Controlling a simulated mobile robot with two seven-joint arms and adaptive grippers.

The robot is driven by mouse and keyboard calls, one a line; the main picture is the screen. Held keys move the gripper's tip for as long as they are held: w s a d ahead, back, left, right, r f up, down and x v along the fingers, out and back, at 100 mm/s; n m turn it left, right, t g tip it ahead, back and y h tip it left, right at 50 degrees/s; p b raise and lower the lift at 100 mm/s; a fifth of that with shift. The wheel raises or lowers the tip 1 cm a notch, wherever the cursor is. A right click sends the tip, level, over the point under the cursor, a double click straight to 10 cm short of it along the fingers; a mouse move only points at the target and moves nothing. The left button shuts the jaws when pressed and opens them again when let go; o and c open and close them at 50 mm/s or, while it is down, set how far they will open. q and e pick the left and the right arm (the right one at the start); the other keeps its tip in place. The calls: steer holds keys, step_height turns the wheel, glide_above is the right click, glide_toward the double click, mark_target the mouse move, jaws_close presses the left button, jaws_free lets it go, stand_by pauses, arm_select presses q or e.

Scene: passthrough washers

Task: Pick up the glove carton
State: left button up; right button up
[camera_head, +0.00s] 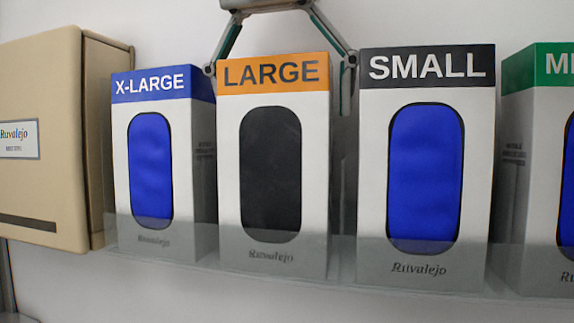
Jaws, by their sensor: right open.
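Several white glove cartons stand upright in a row. The LARGE carton (286,263) has an orange top band and a dark oval window. To its left is the X-LARGE carton (150,94) with a blue band. To its right are the SMALL carton (373,180) with a black band and a green-banded carton (533,90), cut off by the right edge. My right gripper (280,88) reaches down from above, open, its fingers spread to either side of the LARGE carton, partly hidden behind the cartons. Contact cannot be told. My left gripper is not in view.
A clear shelf with a see-through front lip (340,287) holds the cartons' lower ends. A beige dispenser box (50,90) is on the wall at the left. Gaps between cartons are narrow; the space above them is clear apart from my gripper.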

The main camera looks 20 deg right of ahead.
steer(key=shift+f, duration=0.1)
steer(key=shift+w+f, duration=0.15)
steer(key=shift+w, duration=0.2)
steer(key=shift+s, duration=0.1)
steer(key=c, duration=0.8)
steer(key=shift+o, duration=0.2)
steer(key=shift+s, duration=0.1)
